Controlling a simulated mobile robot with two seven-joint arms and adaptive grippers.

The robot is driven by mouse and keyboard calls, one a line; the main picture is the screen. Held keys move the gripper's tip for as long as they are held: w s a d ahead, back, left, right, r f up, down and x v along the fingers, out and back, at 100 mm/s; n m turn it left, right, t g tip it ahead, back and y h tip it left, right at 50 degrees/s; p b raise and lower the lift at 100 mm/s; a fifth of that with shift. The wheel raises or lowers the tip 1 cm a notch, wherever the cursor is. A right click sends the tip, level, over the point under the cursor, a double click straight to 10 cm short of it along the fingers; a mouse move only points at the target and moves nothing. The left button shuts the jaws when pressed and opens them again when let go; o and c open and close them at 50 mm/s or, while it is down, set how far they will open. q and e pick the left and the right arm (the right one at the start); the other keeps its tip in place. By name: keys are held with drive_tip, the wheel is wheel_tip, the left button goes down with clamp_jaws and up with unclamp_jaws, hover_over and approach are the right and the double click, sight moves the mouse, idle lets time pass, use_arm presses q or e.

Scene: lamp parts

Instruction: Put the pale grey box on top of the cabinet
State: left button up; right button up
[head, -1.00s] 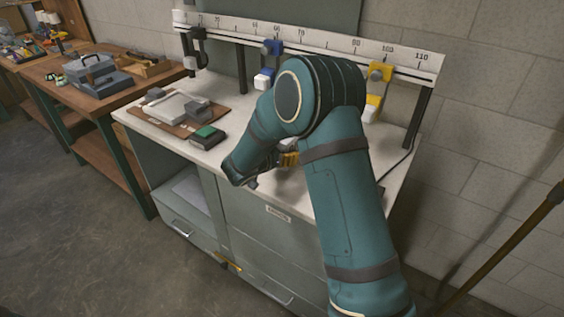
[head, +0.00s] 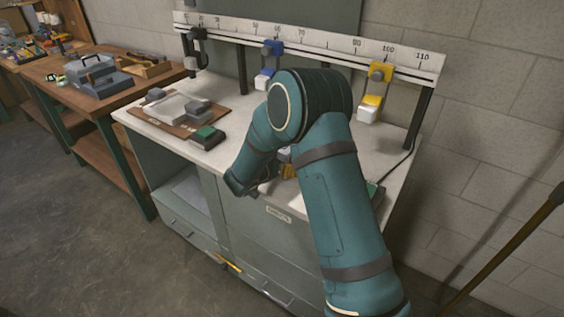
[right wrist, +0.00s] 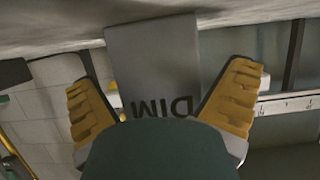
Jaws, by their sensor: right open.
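A grey box (right wrist: 155,65) with the dark letters "DIM" on it shows in the right wrist view, where it appears upside down. It stands against the pale cabinet top (right wrist: 60,22). My right gripper (right wrist: 165,105) is open, with one yellow finger on each side of the box and gaps between fingers and box. In the head view, the right gripper (head: 286,170) is low over the front part of the cabinet top (head: 235,170), largely hidden by my arm. A small pale grey patch (head: 284,154) beside its yellow finger may be the box. My left gripper is out of view.
A brown board (head: 168,120) with a white tray (head: 172,107) and grey blocks lies on the cabinet's left side, beside a green-topped box (head: 207,136). A ruler rail (head: 320,42) with blue and yellow clamps runs along the back. A wooden bench (head: 130,80) stands left.

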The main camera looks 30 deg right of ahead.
drive_tip(key=shift+r, duration=0.1)
drive_tip(key=v, duration=1.2)
drive_tip(key=s+f+n+y, duration=0.1)
drive_tip(key=f, duration=0.1)
drive_tip(key=s+f+n+g, duration=0.1)
drive_tip(key=s+f, duration=0.1)
drive_tip(key=f, duration=0.1)
drive_tip(key=s+a+f+g+y, duration=0.1)
drive_tip(key=f, duration=0.1)
drive_tip(key=shift+s+f+n+y, duration=0.2)
drive_tip(key=shift+s+n+y, duration=0.1)
drive_tip(key=shift+s+n, duration=0.1)
drive_tip(key=s+a+f+n+g+y, duration=0.1)
drive_tip(key=s+a+f+n+y, duration=0.8)
drive_tip(key=s+a+f+y, duration=0.4)
drive_tip(key=shift+s+a+f+y, duration=0.4)
drive_tip(key=shift+s+a+f, duration=0.55)
drive_tip(key=shift+a+f, duration=1.05)
drive_tip(key=shift+a+r, duration=0.3)
drive_tip(key=shift+r, duration=0.05)
